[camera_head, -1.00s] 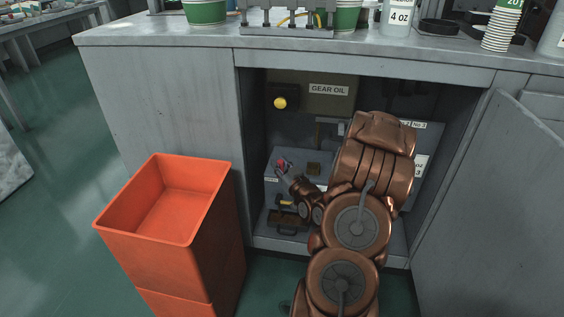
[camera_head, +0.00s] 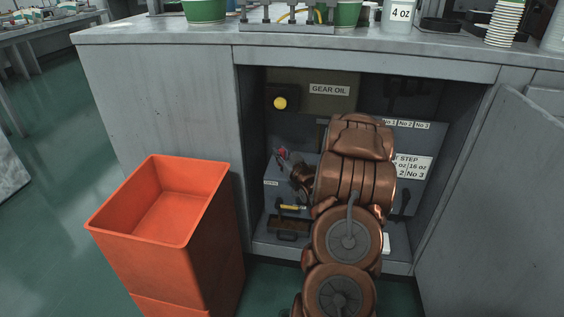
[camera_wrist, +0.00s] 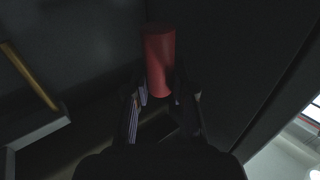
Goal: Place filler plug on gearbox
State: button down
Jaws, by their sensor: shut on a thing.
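My gripper (camera_wrist: 160,100) is shut on a red cylinder (camera_wrist: 158,55), probably the filler plug; its upper part stands clear beyond the fingertips in the wrist view. In the head view my gripper (camera_head: 287,160) is small, inside the open cabinet, with a speck of red at its tip. A grey housing (camera_head: 272,184) with a small white label lies below it; it may be the gearbox, but I cannot tell. My arm hides its right side. No opening for the plug shows, and no contact is visible.
The cabinet holds a gear oil container (camera_head: 330,105), a yellow knob (camera_head: 280,103), and a brown tray (camera_head: 288,226) below a yellow-handled item (camera_head: 293,207). The cabinet door (camera_head: 500,190) stands open at right. An orange bin (camera_head: 160,245) stands at front left. The countertop (camera_head: 380,50) overhangs.

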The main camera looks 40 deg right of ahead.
jog(key=shift+w+d+f, duration=0.2)
jog(key=shift+w+d, duration=0.45)
jog(key=shift+d, duration=0.1)
jog(key=shift+f+b, duration=1.15)
jog(key=shift+f, duration=0.6)
jog(key=shift+r, duration=0.1)
jog(key=c, duration=1)
grip_release()
jog(key=shift+s, duration=0.2)
jog(key=p+v, duration=0.3)
jog(key=v, duration=0.8)
jog(key=shift+s+a, duration=0.15)
jog(key=shift+s, duration=0.1)
